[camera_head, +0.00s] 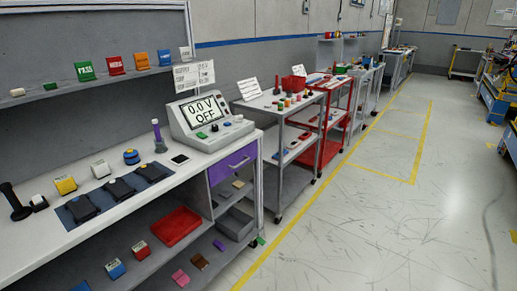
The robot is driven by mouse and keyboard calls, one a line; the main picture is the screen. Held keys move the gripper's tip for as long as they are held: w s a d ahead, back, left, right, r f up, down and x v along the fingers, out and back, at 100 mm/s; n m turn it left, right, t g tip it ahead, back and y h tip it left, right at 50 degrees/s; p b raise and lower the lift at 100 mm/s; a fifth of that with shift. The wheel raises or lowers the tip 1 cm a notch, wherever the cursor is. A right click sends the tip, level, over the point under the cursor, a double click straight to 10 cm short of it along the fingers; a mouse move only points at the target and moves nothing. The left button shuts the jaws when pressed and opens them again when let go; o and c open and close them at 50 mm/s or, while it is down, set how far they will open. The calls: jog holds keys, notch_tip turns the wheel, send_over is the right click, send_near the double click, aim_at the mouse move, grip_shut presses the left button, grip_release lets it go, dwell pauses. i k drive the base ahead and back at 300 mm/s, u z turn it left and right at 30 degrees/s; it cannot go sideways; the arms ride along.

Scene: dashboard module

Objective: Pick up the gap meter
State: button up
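I cannot tell for sure which object is the gap meter. Small devices stand on the white workbench (190,187): a yellow-and-white block (65,185), a white block (100,169), a blue round stacked item (131,157) and a black upright handle-like item (15,203) at the left end. Dark flat items (120,189) lie on a blue-grey mat (67,217). A grey console (210,118) at the bench's right end reads "0.0 V OFF". My gripper is not in view.
A shelf above holds colored label cards (85,71). Below the bench are a red tray (175,227), a grey bin (235,223) and several small boxes. A purple drawer (234,163) is shut. Carts (290,108) stand to the right. The floor (390,215) at right is clear.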

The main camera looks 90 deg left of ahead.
aim_at(66, 185)
jog(key=u, duration=4.2)
jog(key=k, duration=0.85)
jog(key=i, duration=0.7)
